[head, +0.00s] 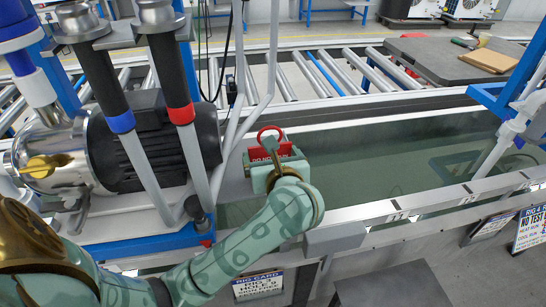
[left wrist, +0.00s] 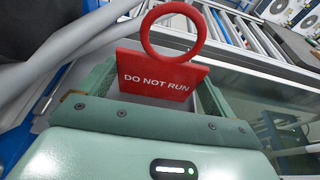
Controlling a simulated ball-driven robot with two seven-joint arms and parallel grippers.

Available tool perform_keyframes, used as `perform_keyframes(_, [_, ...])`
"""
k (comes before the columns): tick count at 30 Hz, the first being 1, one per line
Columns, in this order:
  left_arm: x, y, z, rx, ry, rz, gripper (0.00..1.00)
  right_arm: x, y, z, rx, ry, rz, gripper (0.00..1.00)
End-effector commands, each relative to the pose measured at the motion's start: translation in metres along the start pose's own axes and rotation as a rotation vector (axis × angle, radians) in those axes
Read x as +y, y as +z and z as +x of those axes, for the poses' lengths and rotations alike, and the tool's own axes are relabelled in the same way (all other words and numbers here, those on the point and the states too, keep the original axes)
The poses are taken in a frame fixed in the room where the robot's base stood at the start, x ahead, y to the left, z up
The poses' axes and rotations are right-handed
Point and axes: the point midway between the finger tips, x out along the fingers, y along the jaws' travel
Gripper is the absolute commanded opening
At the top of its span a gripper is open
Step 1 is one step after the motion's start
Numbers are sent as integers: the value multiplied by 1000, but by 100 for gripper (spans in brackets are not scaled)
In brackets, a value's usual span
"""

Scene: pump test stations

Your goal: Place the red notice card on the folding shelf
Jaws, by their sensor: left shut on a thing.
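The red notice card (head: 263,152) has a red ring on top and is upright in my left gripper (head: 273,160), over the left end of the water tank beside the pump. In the left wrist view the card (left wrist: 155,82) reads "DO NOT RUN" and stands between the two green fingers of the left gripper (left wrist: 153,90). A dark grey flat panel (head: 395,286) shows at the bottom of the head view, in front of the tank; I cannot tell whether it is the folding shelf. My right gripper is out of view.
The water tank (head: 370,160) stretches right, with a pale front rim (head: 400,205). The pump motor (head: 150,145) and its hoses stand close left of the gripper. A roller conveyor (head: 290,75) runs behind. A signed board (head: 258,284) hangs below the rim.

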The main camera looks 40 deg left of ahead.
Motion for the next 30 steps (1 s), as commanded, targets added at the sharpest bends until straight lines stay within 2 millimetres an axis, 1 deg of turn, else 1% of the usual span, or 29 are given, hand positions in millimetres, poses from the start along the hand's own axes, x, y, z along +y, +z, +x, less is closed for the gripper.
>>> perform_keyframes(2, [0,-4,1,2,0,1,67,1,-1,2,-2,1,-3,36])
perform_keyframes(3, [0,-4,1,1,0,0,98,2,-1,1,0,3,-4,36])
perform_keyframes(4, [0,-3,1,1,0,0,100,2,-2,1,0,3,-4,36])
perform_keyframes(11, [0,-1,0,0,0,0,100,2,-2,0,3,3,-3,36])
perform_keyframes(12, [0,3,-1,-1,0,-1,100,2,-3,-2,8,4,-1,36])
perform_keyframes(14, [0,3,-8,1,-1,-1,100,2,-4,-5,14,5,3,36])
perform_keyframes(16, [0,4,-21,2,-3,-2,100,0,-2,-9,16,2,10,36])
perform_keyframes(18, [0,5,-37,2,-3,-3,100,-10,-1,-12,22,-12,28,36])
perform_keyframes(24, [0,5,-85,3,-2,-3,100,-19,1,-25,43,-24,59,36])
perform_keyframes(27, [0,4,-103,2,-1,-2,100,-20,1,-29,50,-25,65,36])
perform_keyframes(30, [0,2,-114,2,-1,-1,100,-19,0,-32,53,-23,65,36])
